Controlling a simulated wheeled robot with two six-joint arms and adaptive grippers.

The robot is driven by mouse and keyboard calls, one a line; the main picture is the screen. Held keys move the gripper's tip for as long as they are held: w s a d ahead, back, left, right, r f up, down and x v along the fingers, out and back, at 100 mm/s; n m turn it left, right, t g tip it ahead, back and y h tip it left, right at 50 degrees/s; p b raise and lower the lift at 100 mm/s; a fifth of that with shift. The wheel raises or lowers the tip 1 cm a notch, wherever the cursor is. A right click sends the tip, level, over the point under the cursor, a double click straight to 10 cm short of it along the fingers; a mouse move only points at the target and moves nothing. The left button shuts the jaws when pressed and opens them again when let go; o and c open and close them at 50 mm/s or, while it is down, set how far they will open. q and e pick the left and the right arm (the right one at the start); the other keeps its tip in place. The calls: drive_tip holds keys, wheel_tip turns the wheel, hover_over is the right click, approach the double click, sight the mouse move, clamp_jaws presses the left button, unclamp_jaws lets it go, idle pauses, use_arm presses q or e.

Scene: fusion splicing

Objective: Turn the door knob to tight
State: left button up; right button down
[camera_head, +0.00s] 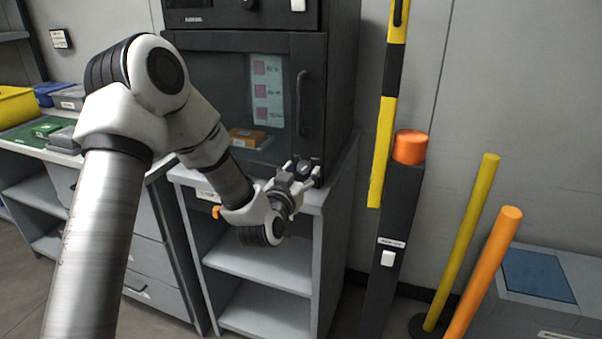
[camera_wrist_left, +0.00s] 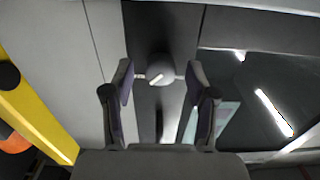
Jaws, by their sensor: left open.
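The dark oven-like cabinet (camera_head: 342,70) has a closed-looking glass door (camera_head: 205,85) with a vertical black handle (camera_head: 301,102). The round grey door knob (camera_wrist_left: 160,69) shows in the left wrist view, with a short pale mark on its face that lies slanted. My left gripper (camera_head: 301,173) is at the cabinet's lower right corner in the head view. In the left wrist view my left gripper (camera_wrist_left: 160,75) is open, with one fingertip on each side of the knob. I cannot tell whether they touch it. My right gripper is in neither view.
The cabinet stands on a grey shelf unit (camera_head: 262,268). A dark post with an orange top (camera_head: 409,147) and yellow and orange poles (camera_head: 463,240) stand to the right. A workbench with small boxes (camera_head: 68,97) is at the left.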

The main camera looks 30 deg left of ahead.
use_arm(q)
clamp_jaws()
drive_tip(key=shift+n+b, duration=0.3)
drive_tip(key=shift+n, duration=0.2)
drive_tip(key=n+b, duration=0.1)
drive_tip(key=n, duration=0.2)
drive_tip(key=shift+f+n+b, duration=0.1)
drive_tip(key=shift+n+b, duration=0.25)
drive_tip(key=shift+n, duration=0.05)
drive_tip(key=n+b, duration=0.2)
drive_tip(key=n, duration=0.2)
drive_tip(key=shift+n, duration=0.3)
drive_tip(key=n+b, duration=0.3)
drive_tip(key=n, duration=0.2)
drive_tip(key=shift+n+b, duration=0.7)
drive_tip(key=shift+n, duration=1.1)
drive_tip(key=shift+r, duration=0.2)
